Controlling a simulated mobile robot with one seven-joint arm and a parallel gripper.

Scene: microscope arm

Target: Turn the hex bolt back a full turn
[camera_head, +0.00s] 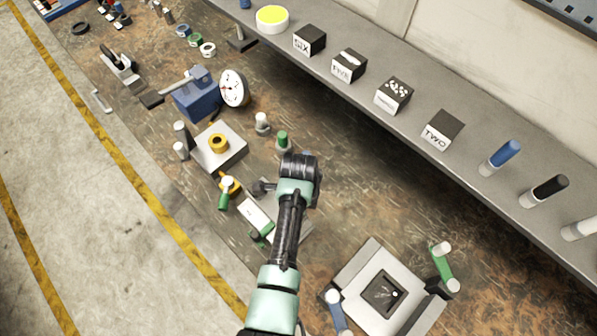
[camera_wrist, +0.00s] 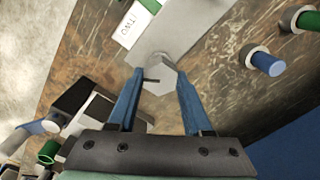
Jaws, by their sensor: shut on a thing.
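The hex bolt (camera_wrist: 160,80) shows in the wrist view as a pale grey six-sided head by a grey plate (camera_wrist: 182,32). My gripper (camera_wrist: 159,74) has its two blue fingers on opposite sides of the head and is shut on it. A thin dark bar sits by the left fingertip. In the head view my arm's wrist is over the bench, left of the white block with the dark square. My fingers and the bolt cannot be made out there.
A white card with green (camera_head: 257,217) lies close to my wrist. The white block (camera_head: 350,265) stands at the lower right, with green and blue handles beside it. A yellow-ringed block (camera_head: 238,157) and a blue vise (camera_head: 194,98) stand to the left. A grey shelf (camera_head: 420,105) runs behind.

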